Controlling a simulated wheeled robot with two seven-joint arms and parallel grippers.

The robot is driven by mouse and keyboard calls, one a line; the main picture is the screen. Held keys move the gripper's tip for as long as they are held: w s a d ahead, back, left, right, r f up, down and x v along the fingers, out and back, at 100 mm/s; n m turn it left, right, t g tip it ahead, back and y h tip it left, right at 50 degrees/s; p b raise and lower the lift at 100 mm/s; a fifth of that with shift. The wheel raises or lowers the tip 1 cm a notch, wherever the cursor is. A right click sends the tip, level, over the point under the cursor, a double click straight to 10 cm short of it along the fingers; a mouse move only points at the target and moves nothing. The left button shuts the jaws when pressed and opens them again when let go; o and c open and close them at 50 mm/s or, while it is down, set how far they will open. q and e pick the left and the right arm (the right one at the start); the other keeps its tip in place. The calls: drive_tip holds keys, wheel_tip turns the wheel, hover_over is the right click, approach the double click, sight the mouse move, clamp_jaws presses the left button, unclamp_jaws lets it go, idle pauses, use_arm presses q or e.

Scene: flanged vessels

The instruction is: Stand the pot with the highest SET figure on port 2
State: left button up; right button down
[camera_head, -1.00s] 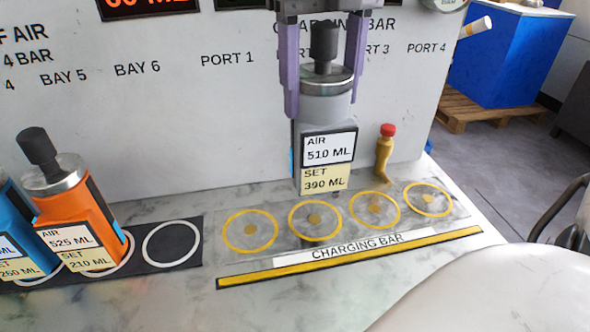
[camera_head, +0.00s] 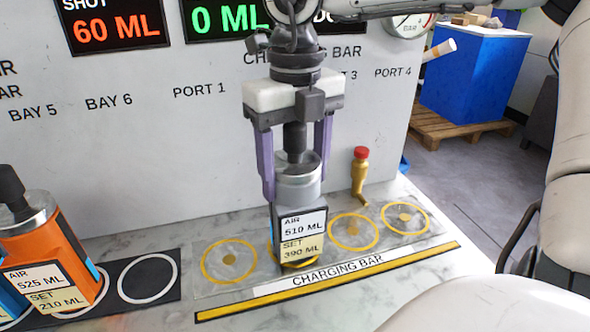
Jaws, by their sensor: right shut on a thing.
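A grey pot (camera_head: 298,217) with a black knob, labelled AIR 510 ML and SET 390 ML, is upright at the second yellow ring (camera_head: 297,264) from the left on the charging bar. Its base covers most of that ring; I cannot tell if it touches the plate. My right gripper (camera_head: 296,190) is shut on the grey pot, its purple fingers on both sides of the upper body. An orange pot (camera_head: 52,247), labelled AIR 525 ML and SET 210 ML, stands at the left on the dark bay mat (camera_head: 125,308). My left gripper is not in view.
Yellow rings for port 1 (camera_head: 229,260), port 3 (camera_head: 354,231) and port 4 (camera_head: 405,217) are bare. A brass valve with a red cap (camera_head: 360,175) stands behind port 3. Part of a blue pot (camera_head: 10,303) shows at the left edge. An empty white ring (camera_head: 147,278) lies right of the orange pot.

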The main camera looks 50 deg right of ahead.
drive_tip(key=shift+f, duration=0.1)
drive_tip(key=c, duration=0.5)
unclamp_jaws()
wheel_tip(320, 180, up, 12)
drive_tip(key=shift+r+p, duration=0.15)
drive_tip(key=shift+p, duration=0.2)
